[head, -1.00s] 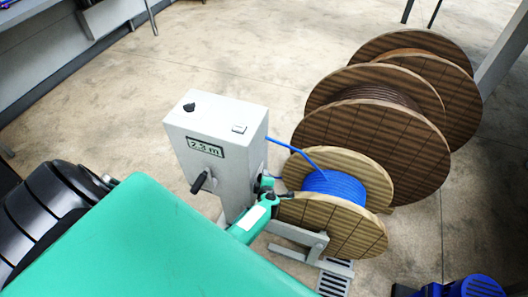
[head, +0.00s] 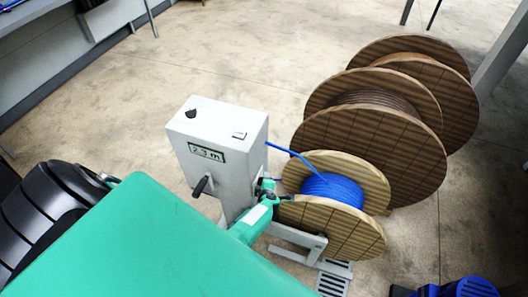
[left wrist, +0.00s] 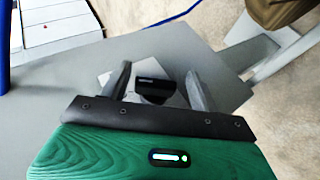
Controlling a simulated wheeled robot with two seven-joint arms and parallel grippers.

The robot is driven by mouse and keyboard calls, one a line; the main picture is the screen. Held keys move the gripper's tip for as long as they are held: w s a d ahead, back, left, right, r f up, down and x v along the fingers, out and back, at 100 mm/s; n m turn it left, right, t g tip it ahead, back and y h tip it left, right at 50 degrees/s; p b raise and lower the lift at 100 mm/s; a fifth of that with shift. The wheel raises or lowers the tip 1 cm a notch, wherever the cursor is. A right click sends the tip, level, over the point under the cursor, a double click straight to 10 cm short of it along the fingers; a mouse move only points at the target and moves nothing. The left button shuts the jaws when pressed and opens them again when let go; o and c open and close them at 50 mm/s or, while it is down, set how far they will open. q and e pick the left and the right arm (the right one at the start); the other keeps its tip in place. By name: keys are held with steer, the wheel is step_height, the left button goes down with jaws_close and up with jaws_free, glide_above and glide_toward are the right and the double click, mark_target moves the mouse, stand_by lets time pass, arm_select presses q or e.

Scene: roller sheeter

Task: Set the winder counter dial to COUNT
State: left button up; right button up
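The winder counter is a pale grey box (head: 222,130) at the centre of the head view. A black dial (head: 191,113) sits on its top face, near the far left corner; its setting is too small to read. The display (head: 206,152) appears to read 2.3 m. What looks like my teal left gripper (head: 275,190) is beside the box's lower right side, below and away from the dial. In the left wrist view the left gripper (left wrist: 158,80) has its fingers apart. A small dark block (left wrist: 155,91) shows between them; I cannot tell what it is. My right gripper is out of view.
A black crank handle (head: 201,186) sticks out of the box's front. A small switch (head: 240,135) is on top. A blue cable reel (head: 335,225) stands just right of my left gripper, with larger brown reels (head: 375,145) behind. The floor behind the box is clear.

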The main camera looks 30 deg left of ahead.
arm_select(q)
steer(key=shift+a+r, duration=0.1)
steer(key=shift+r, duration=0.05)
steer(key=shift+s+r+p, duration=0.15)
steer(key=shift+r+p, duration=0.15)
steer(key=shift+p, duration=0.1)
steer(key=p+v, duration=0.9)
steer(key=v, duration=0.4)
steer(key=shift+d+f, duration=0.15)
steer(key=shift+d, duration=0.1)
steer(key=shift+s, duration=0.1)
